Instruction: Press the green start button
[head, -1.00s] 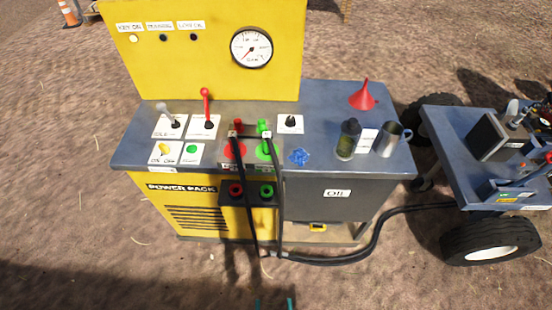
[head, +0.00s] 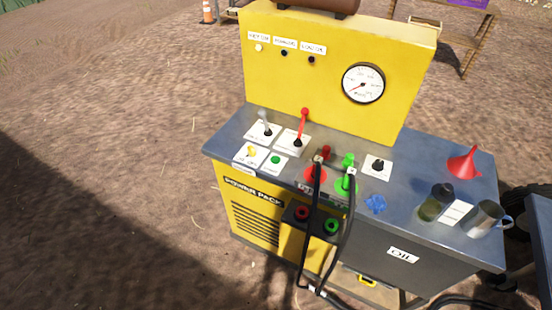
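The green start button (head: 275,160) sits on a small white plate on the left part of the power pack's grey top. A yellow key switch (head: 251,152) is on the plate just left of it. The power pack (head: 262,218) is yellow and grey, with a tall yellow panel (head: 330,75) at the back. My gripper is not in view.
A red-handled lever (head: 303,125) and a grey-knobbed lever (head: 265,124) stand just behind the button. Black hoses (head: 348,225) with red and green couplings hang at the front. A red funnel (head: 464,162), bottle (head: 436,203) and metal mug (head: 485,218) stand at right. Ground at left is clear.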

